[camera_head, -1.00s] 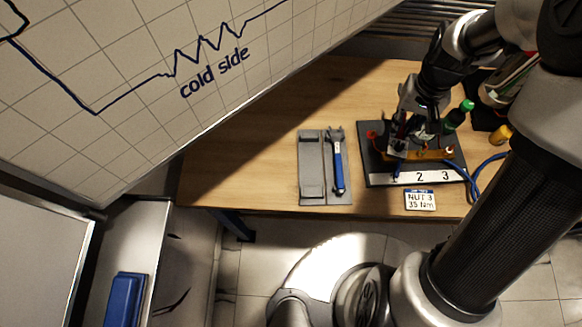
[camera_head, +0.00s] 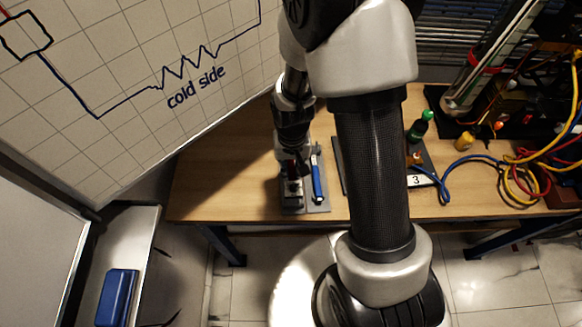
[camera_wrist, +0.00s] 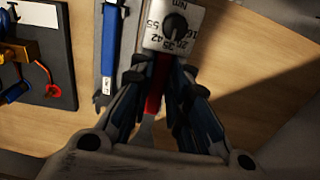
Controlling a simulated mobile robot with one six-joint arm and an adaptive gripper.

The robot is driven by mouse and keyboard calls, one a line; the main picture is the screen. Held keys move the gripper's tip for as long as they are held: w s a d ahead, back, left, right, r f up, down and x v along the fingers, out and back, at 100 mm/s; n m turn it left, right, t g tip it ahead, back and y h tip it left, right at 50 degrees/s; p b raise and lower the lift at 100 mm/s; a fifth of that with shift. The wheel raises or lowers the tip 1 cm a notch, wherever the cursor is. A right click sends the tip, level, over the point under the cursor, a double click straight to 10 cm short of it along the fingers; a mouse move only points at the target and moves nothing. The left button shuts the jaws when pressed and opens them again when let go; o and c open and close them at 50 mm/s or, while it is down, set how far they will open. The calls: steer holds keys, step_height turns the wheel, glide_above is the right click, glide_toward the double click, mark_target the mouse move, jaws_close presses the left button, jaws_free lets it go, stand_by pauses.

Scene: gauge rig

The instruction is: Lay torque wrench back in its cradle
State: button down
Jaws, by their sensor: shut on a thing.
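The torque wrench shows in the wrist view with a red handle (camera_wrist: 157,88) and a pale dial block (camera_wrist: 174,24) marked in Nm. My gripper (camera_wrist: 160,78) is shut on the red handle. In the head view my gripper (camera_head: 291,172) is over the left half of the grey cradle board (camera_head: 319,208), pointing down. My gripper hides most of that left half. Whether the wrench touches the cradle or hangs just above it, I cannot tell. A blue-handled wrench (camera_head: 317,182) lies in the board's right half; its handle also shows in the wrist view (camera_wrist: 109,50).
A dark board with a numbered strip (camera_head: 417,181) lies to the right, partly hidden by my arm. Bare wood lies left of the cradle (camera_head: 225,185).

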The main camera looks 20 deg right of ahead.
steer(key=shift+f+b, duration=2.2)
steer(key=shift+f, duration=0.45)
steer(key=shift+f+b, duration=0.65)
steer(key=shift+f, duration=0.15)
steer(key=c, duration=1.4)
jaws_free()
steer(key=shift+c, duration=0.2)
steer(key=shift+r, duration=0.1)
step_height(320, 180, up, 12)
steer(key=shift+f, duration=0.1)
